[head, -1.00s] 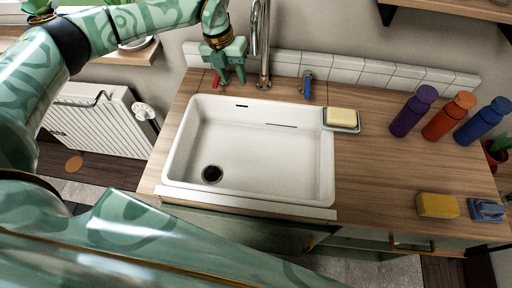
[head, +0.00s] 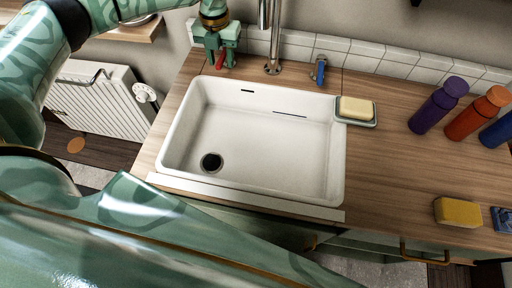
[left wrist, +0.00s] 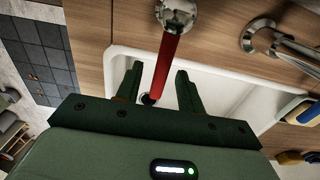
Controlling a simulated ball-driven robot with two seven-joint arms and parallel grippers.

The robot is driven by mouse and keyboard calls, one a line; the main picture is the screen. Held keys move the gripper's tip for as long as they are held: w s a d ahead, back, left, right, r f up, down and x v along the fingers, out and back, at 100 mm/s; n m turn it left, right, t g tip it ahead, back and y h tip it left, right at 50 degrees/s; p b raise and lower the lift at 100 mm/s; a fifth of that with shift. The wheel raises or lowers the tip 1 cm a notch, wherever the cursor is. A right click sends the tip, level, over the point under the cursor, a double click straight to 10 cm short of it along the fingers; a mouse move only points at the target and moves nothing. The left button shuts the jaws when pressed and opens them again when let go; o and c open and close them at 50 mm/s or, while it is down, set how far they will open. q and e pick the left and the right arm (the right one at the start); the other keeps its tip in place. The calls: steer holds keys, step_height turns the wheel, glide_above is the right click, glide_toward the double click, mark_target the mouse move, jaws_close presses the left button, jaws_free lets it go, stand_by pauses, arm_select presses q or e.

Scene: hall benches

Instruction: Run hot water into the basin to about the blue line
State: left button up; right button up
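The white basin (head: 250,150) is set in a wooden counter. A short blue line (head: 290,114) runs on its back wall, and its dark drain (head: 211,162) shows at the front left. No water is visible in it. The chrome tap spout (head: 271,40) stands behind it, with a red lever (head: 220,61) on the left and a blue lever (head: 319,70) on the right. My left gripper (head: 221,60) is at the red lever. In the left wrist view the red lever (left wrist: 166,65) lies between its open fingers, with gaps on both sides. My right gripper is out of view.
A soap bar on a dish (head: 356,122) sits at the basin's right rim. Purple (head: 438,105) and orange (head: 477,114) bottles and a blue one stand further right. A yellow sponge (head: 458,212) lies near the front edge. A radiator (head: 95,100) is at the left.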

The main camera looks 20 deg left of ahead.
arm_select(q)
steer(key=shift+f, duration=0.55)
steer(key=shift+a+r+m+p, duration=0.15)
steer(key=shift+a+m+p, duration=0.25)
steer(key=shift+m, duration=0.3)
steer(key=shift+s+a+m, duration=0.1)
steer(key=shift+a+m, duration=0.3)
steer(key=shift+m, duration=0.3)
steer(key=shift+a+m, duration=0.15)
steer(key=shift+m, duration=0.15)
steer(key=shift+a, duration=0.1)
